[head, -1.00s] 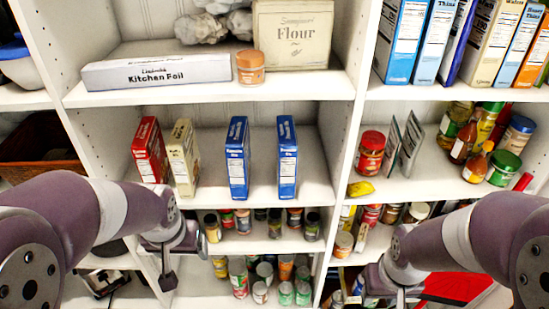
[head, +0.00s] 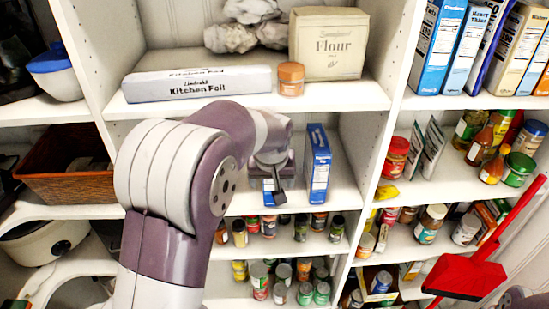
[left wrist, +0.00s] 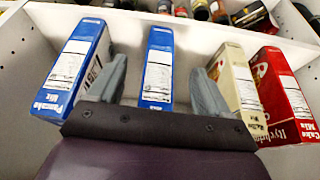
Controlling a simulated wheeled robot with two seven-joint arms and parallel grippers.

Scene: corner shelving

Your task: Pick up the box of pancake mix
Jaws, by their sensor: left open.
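Two blue boxes stand on the middle shelf. The right one (head: 317,165) is in clear view in the head view; the other (head: 268,189) is mostly hidden behind my left gripper (head: 278,180). In the left wrist view, the left blue box (left wrist: 75,68) reads as pancake mix. The second blue box (left wrist: 158,66) shows between the open fingers of my left gripper (left wrist: 160,80), with gaps on both sides. The left finger overlaps the edge of the left blue box in the picture. My right gripper is out of view.
A cream box (left wrist: 238,88) and a red cake mix box (left wrist: 282,95) stand beside the right finger in the left wrist view. Kitchen foil (head: 197,84) and a flour box (head: 329,45) sit on the shelf above. Cans and jars fill the shelves below.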

